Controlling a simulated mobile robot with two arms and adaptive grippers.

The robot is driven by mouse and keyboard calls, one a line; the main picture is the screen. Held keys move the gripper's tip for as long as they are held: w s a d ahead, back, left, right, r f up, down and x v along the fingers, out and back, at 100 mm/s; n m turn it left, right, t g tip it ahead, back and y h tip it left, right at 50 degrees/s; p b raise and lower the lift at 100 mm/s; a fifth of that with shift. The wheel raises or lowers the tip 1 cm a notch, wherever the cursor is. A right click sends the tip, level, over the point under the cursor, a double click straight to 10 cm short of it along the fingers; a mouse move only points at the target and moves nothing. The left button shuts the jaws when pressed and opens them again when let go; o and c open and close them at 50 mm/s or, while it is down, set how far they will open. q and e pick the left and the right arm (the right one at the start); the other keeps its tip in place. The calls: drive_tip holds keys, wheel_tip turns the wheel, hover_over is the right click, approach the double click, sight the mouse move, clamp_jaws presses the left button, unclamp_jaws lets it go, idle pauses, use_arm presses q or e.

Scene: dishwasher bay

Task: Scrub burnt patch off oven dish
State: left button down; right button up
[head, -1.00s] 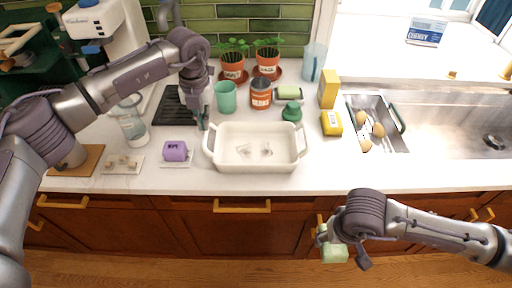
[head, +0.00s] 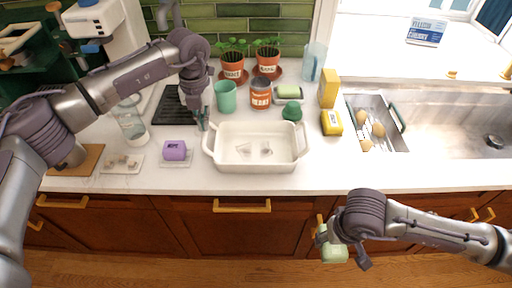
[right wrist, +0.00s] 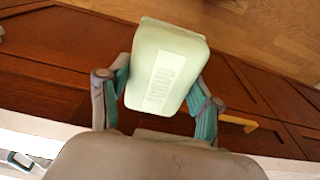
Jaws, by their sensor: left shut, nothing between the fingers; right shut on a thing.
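The white oven dish (head: 225,163) stands upright on the counter, with a handle at each end. Small greyish marks show on its floor; I cannot tell exactly what they are. My left gripper (head: 203,124) points down, shut and empty, beside the dish's left handle. My right gripper (right wrist: 163,92) is shut on a pale green block (right wrist: 168,50) with raised lettering, its fingers on two opposite sides. In the head view this green block (head: 334,254) is in front of the counter, over the floor, below and right of the dish.
A purple block (head: 175,150) sits left of the dish. Behind it stand a green cup (head: 226,97), an orange-brown can (head: 261,94), a dark green lidded item (head: 292,111) and potted plants. Yellow boxes (head: 328,90) and a metal tray (head: 397,147) are to the right, then the sink.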

use_arm(q)
drive_tip(key=shift+f+b, duration=0.65)
drive_tip(key=shift+f, duration=0.3)
use_arm(e)
drive_tip(key=shift+f, duration=0.7)
use_arm(q)
drive_tip(key=shift+r, duration=0.15)
use_arm(e)
drive_tip(key=shift+r, duration=0.1)
